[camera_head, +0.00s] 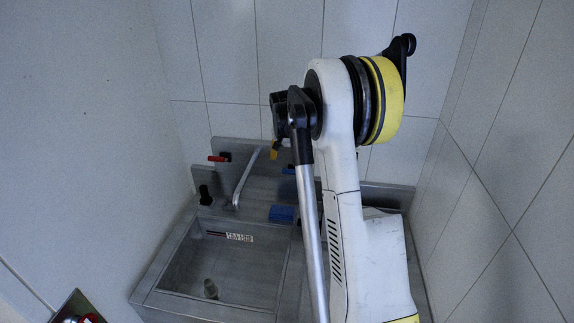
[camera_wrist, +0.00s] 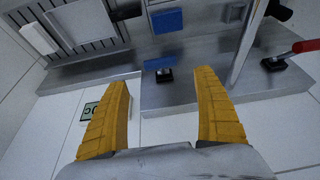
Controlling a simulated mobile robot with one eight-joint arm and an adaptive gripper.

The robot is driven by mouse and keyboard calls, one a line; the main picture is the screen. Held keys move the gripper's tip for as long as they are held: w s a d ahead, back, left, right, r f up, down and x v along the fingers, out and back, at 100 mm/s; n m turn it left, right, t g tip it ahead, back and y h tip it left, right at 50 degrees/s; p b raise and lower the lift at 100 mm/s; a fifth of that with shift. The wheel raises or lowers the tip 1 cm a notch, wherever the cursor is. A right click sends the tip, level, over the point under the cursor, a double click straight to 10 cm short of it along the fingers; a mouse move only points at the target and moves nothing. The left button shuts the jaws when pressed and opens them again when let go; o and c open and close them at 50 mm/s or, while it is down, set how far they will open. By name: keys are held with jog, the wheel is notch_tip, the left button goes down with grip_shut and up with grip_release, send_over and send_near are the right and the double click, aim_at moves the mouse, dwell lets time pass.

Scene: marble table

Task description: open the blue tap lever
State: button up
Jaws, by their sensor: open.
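The blue tap lever (camera_wrist: 158,63) lies roughly crosswise on a black base at the grey metal back ledge in the wrist view. In the head view, the blue lever (camera_head: 288,171) shows only as a small piece beside my arm. My gripper (camera_wrist: 162,79) is open, with its two yellow fingers apart and nothing visible between them. The lever appears between and beyond the fingertips; I see no contact. In the head view, one yellow finger of my gripper (camera_head: 275,150) shows just above the lever; the rest is hidden by my arm.
A red lever (camera_head: 218,158) is at the left of the ledge. The metal spout (camera_head: 246,180) stands between the levers. A blue block (camera_head: 282,214) sits in front, beside the sink basin (camera_head: 215,270). Tiled walls close in behind and on the right.

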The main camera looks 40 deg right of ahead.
aim_at(291, 170)
jog(key=x, duration=0.9)
jog(key=shift+w+f, duration=0.15)
jog(key=shift+b, duration=0.3)
jog(key=c, duration=1.4)
